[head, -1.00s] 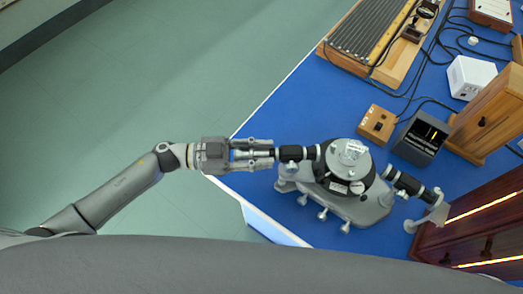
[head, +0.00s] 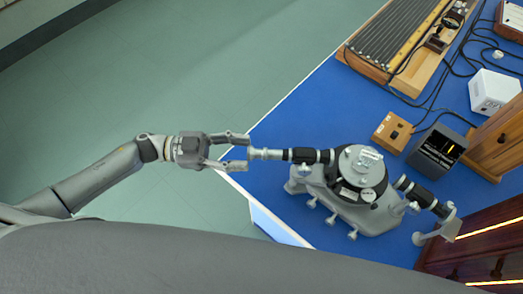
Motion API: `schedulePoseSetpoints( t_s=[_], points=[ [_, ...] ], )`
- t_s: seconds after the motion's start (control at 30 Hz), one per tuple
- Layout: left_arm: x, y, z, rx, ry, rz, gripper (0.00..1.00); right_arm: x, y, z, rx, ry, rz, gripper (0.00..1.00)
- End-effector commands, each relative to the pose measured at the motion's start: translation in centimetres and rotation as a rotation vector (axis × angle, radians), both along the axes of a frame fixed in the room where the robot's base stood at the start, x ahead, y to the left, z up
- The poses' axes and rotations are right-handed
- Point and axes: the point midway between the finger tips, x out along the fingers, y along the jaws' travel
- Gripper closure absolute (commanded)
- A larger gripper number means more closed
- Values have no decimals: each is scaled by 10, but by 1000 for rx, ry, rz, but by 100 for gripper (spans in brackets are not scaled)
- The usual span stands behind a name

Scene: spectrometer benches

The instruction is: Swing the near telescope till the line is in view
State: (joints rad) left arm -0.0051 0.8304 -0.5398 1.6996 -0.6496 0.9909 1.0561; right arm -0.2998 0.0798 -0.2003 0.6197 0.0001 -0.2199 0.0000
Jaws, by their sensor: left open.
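The near spectrometer (head: 362,185) stands on the blue bench, a grey body with a round table and a clear prism or grating piece (head: 366,157) on top. Its near telescope (head: 303,156) is a black and silver tube pointing left over the bench edge. Its other tube (head: 420,194) points right toward a lamp box. My left gripper (head: 240,152) is open, its two fingers spread either side of the eyepiece end's line, just left of the eyepiece (head: 258,154). My right gripper is not in view.
The blue bench (head: 306,110) has a white edge. A ridged wooden apparatus (head: 396,45), a small wooden box (head: 392,132), a white box (head: 494,92), cables and wooden housings with glowing slits (head: 490,232) fill the right side. Green floor lies left.

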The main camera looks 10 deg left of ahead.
Motion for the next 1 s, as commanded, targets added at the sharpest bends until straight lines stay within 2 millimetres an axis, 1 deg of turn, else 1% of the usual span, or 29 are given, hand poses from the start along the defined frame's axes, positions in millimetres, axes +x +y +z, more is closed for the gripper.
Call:
schedulePoseSetpoints(
  t_s=[0.03, 0.1, 0.2, 0.3, 1.0],
  points=[
    [-1, 10, -1, 2, 3, 1, 56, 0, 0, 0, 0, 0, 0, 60],
    [-3, 20, -1, 2, 1, 0, 56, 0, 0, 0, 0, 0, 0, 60],
    [-4, 30, -1, 2, 2, 0, 56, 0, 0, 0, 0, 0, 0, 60],
    [-5, 35, 0, -1, 1, 1, 56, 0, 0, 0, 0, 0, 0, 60],
    [-5, 35, 0, -1, 0, 1, 56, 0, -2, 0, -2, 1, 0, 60]
  ],
)
